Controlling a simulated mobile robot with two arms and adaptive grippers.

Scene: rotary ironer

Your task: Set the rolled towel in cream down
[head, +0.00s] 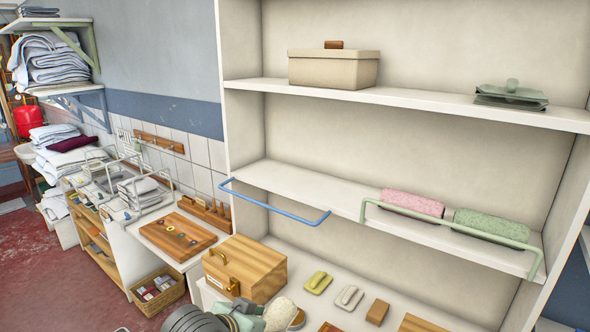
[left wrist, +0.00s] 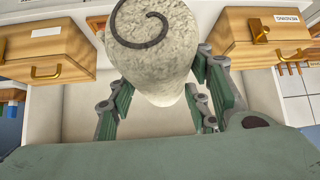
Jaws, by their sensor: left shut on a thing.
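The cream rolled towel (left wrist: 155,65) shows its spiral end in the left wrist view. My left gripper (left wrist: 158,108) is shut on it, with green fingers on both sides. In the head view the towel (head: 281,314) and my left gripper (head: 246,318) are low at the bottom edge, partly cut off, in front of the lower counter. A pink rolled towel (head: 412,204) and a green rolled towel (head: 490,225) lie on the middle shelf (head: 300,185) behind a green rail (head: 440,231). My right gripper is not in view.
A blue rail (head: 275,207) edges the left part of the middle shelf, and the space behind it is empty. A wooden box (head: 245,266) and several small blocks are on the counter below. The top shelf holds a beige box (head: 333,70) and a folded green cloth (head: 511,97).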

